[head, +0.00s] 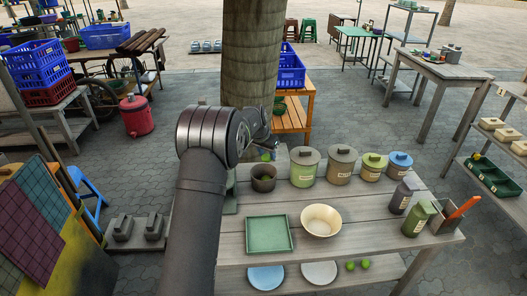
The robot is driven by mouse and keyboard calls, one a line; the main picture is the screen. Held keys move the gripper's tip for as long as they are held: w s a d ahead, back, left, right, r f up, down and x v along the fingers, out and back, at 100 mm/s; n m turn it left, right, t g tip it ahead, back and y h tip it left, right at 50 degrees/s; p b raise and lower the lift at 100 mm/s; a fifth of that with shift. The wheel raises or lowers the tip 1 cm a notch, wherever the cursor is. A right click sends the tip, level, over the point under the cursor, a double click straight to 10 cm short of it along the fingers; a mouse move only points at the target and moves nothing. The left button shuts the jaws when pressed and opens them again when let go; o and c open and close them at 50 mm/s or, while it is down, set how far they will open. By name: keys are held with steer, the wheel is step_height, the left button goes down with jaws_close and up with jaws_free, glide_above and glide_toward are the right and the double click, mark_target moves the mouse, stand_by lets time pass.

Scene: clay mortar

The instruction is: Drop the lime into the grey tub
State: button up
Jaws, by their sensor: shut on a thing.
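My gripper (268,152) is beyond my arm's dark wrist, small in the head view and partly hidden by it. It is shut on a small green round thing, the lime (265,157), of which only a little shows. The grey tub (263,184) is the dark, open, round pot at the back left of the grey plank table. The gripper and lime appear just above and behind its rim in the picture; their exact distance from it I cannot tell.
Lidded canisters (305,170) stand in a row right of the tub. A green square tray (269,235) and a cream bowl (321,221) lie in front. Bottles (418,218) stand at the right. Two green fruits (357,265) and plates are on the lower shelf.

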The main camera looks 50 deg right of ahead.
steer(key=shift+f, duration=2.8)
steer(key=o, duration=1.1)
steer(key=v, duration=1.7)
steer(key=shift+s+a+r, duration=0.1)
steer(key=shift+r, duration=0.1)
steer(key=shift+f, duration=0.1)
